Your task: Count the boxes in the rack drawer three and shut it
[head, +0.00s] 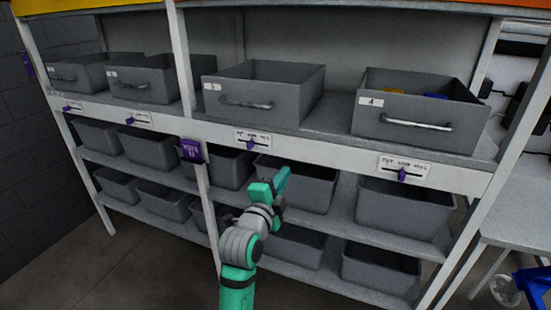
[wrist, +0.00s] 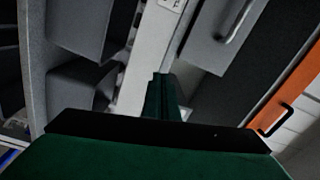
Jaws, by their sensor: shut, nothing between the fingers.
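The rack's top row holds grey drawers with metal handles. The third from the left, drawer three (head: 230,90), has a small label too fine to read surely. Its front stands forward, and its upper edge shows, but I see no boxes over it; its floor is hidden. My gripper (head: 284,178) is shut and empty, in front of the rack, below drawer three and to its right, apart from its handle. In the wrist view my gripper (wrist: 163,92) points at a pale rail, with a grey drawer front and handle (wrist: 236,20) at upper right; I cannot tell which drawer.
Drawer 4 (head: 415,130), at the right, shows yellow and blue things inside. Two more drawers (head: 145,82) stand at the left. Grey bins (head: 405,207) fill the lower shelves. A labelled rail (head: 320,152) runs below the drawers. A table (head: 515,215) stands at the right.

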